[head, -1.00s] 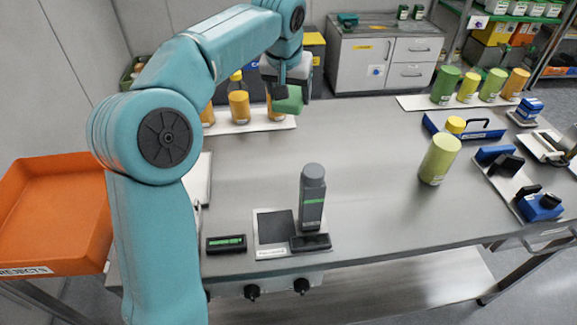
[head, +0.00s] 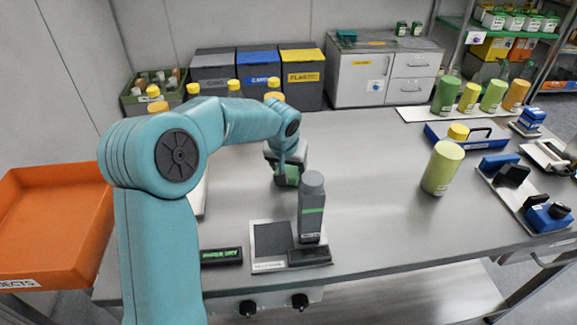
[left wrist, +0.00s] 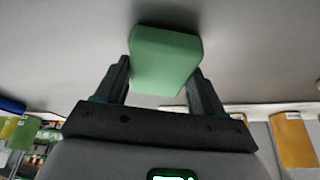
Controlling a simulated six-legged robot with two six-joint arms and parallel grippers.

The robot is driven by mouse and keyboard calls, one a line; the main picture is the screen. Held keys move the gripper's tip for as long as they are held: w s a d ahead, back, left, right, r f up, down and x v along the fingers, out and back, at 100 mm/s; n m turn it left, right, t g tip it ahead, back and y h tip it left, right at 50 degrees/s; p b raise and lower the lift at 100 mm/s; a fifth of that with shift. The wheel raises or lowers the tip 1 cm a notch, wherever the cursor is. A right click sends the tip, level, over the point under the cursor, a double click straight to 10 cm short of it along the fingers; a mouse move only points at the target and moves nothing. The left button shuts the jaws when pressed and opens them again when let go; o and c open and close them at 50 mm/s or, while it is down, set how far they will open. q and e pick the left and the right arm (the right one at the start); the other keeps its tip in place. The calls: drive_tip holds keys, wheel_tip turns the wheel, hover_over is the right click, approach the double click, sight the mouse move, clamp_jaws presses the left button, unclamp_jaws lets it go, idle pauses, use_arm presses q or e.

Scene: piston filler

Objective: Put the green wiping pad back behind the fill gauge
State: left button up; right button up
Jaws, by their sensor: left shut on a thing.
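The green wiping pad (head: 291,176) is between the fingers of my left gripper (head: 287,180), which is shut on it. I cannot tell whether the pad touches the bench. The left wrist view shows the pad (left wrist: 165,58) sticking out past the two fingers (left wrist: 160,75). The column stands by a dark square plate (head: 272,240); I cannot tell which part is the fill gauge. My right gripper is not in view.
A small black display (head: 221,256) lies at the front left. A yellow-green cylinder (head: 441,168) stands to the right, before a blue tray (head: 466,135). An orange bin (head: 52,215) is at the left. The bench between the column and the cylinder is clear.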

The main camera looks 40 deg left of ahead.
use_arm(q)
drive_tip(key=shift+s, duration=0.1)
drive_tip(key=shift+f, duration=0.15)
drive_tip(key=o, duration=1.1)
drive_tip(key=shift+r, duration=0.55)
drive_tip(key=v, duration=1.1)
drive_tip(key=shift+s+p, duration=0.15)
drive_tip(key=shift+p, duration=0.25)
drive_tip(key=shift+d+r, duration=0.1)
